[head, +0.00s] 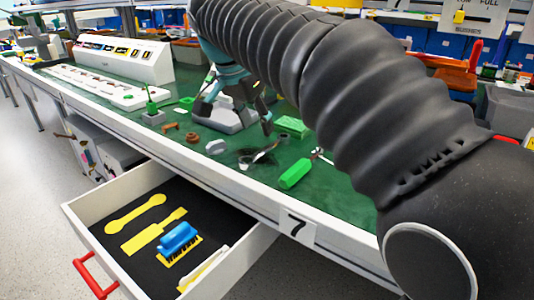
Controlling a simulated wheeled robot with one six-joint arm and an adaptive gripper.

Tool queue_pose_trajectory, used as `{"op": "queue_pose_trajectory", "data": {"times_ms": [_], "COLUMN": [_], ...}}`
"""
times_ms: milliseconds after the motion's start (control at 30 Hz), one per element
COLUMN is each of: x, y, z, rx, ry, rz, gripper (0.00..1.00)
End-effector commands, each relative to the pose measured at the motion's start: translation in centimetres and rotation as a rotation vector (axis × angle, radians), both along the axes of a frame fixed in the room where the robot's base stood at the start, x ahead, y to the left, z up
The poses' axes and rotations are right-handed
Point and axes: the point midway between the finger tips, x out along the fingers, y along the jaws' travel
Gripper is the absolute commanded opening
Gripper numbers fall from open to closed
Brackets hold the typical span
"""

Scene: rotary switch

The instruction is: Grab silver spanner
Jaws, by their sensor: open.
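A silver, partly dark tool that looks like the spanner (261,155) lies on the green bench top, just in front of my gripper. It is small in the picture, so its exact shape is hard to tell. My gripper (236,117) is open above the bench, behind the spanner, with its fingers spread left and right. The right fingertip is nearest the spanner, and they look apart. A grey block-like object shows between and behind the fingers. I see nothing held.
A green-handled tool (295,174) lies right of the spanner. A grey piece (216,146) and a brown ring (193,137) lie left. A green block (292,126) lies behind. Below, an open drawer (88,235) holds yellow tools and a blue brush (178,237).

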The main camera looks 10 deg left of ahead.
Motion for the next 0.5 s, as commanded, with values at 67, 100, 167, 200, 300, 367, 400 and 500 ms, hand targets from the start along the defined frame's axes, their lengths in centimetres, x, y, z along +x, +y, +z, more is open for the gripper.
{"op": "queue_pose_trajectory", "data": {"times_ms": [67,100,167,200,300,367,400,500], "x": [0.4,0.6,0.7,0.8,1.0,1.2,1.4,2.0], "y": [-0.3,-0.3,-0.4,-0.5,-0.5,-0.6,-0.7,-0.8], "z": [-1.1,-1.4,-1.8,-2.0,-2.4,-3.0,-3.5,-4.9], "rx": [-0.001,0.000,0.000,0.000,0.000,0.000,-0.001,-0.002], "ry": [0.001,0.000,0.000,0.000,0.000,0.001,0.002,0.002], "rz": [-0.002,-0.001,-0.002,-0.002,-0.002,-0.004,-0.004,-0.005], "gripper": [0.48,0.48,0.48,0.48,0.48,0.48,0.48,0.48]}}
